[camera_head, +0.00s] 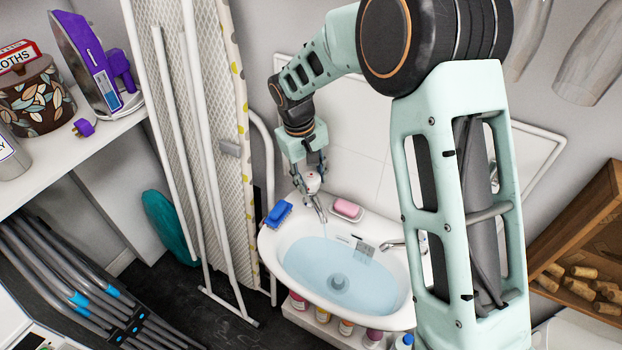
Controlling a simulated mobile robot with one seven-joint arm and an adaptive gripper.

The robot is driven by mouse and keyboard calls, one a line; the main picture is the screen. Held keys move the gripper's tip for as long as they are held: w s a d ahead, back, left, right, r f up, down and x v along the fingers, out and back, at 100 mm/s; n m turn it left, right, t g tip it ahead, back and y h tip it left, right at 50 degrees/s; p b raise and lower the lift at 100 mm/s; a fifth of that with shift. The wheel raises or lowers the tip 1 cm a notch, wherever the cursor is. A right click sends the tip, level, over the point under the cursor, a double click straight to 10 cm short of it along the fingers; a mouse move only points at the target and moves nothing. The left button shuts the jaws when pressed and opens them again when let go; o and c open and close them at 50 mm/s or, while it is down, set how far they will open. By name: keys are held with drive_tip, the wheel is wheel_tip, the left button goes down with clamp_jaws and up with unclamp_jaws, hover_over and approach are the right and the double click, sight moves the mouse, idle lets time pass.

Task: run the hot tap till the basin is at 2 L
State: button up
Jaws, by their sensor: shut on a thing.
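The white basin (272,250) stands against the back wall and holds pale blue water (315,268) over its drain. The left tap (318,207) has a white top with a red mark, which fits the hot tap. My gripper (312,180) reaches down from above and is shut on this tap's top. A faint streak shows below its spout, but I cannot clearly tell whether water is running. A second tap (397,245) is at the right of the basin, partly hidden by my arm. A small marked plate (357,244) sits at the basin's back; its reading is too small to make out.
An ironing board (215,110) leans left of the basin. Several bottles (346,327) stand underneath. A wooden rack with corks (585,270) is at the right.

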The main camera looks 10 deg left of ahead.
sight(304, 178)
drive_tip(key=o, duration=1.2)
drive_tip(key=shift+c, duration=0.2)
drive_tip(key=m, duration=0.3)
drive_tip(key=shift+r+p, duration=0.1)
drive_tip(key=shift+p, duration=0.3)
drive_tip(key=r, duration=0.3)
drive_tip(key=a+r, duration=0.1)
drive_tip(key=r, duration=0.6)
drive_tip(key=shift+s+a+r, duration=0.25)
drive_tip(key=shift+s, duration=0.15)
